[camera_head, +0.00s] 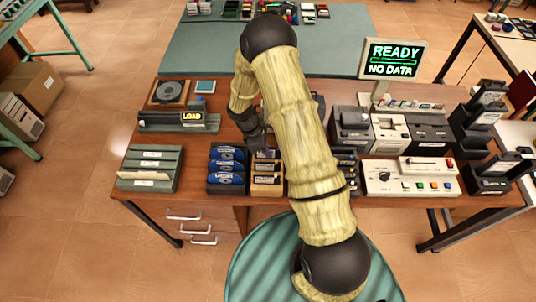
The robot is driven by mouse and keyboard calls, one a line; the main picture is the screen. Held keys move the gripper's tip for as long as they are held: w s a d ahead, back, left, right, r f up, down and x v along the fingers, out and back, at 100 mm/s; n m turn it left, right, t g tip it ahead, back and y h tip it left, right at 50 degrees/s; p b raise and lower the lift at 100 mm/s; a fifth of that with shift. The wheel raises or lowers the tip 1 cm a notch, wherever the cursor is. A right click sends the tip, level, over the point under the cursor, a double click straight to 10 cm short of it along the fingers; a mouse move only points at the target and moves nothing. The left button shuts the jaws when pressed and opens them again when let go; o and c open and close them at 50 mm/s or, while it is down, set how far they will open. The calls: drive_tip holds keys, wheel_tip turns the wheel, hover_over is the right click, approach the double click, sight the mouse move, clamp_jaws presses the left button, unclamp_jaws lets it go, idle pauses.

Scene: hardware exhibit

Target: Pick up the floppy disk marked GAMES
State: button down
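No label reading GAMES can be made out in the head view; the small labels are too blurred to read. A dark tray of blue round-faced media (227,166) stands on the wooden table. Just right of it is a wooden-coloured tray (266,188) with several dark, light-labelled items in it. My gripper (261,150) points down at the back end of this wooden tray, and its fingers are small and dark there. I cannot tell whether it is open or holds anything. Another tray of dark items (347,168) is partly hidden by my arm.
A grey-green file tray (150,168) and a LOAD device (180,120) stand left. Grey drive units (391,134), a control panel (410,178) and black stands (488,176) crowd the right. A READY / NO DATA screen (394,59) stands behind. A green table (205,50) lies beyond.

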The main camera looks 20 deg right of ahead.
drive_tip(key=shift+r, duration=0.15)
wheel_tip(320, 180, up, 10)
drive_tip(key=p, duration=0.7)
drive_tip(key=shift+w, duration=0.1)
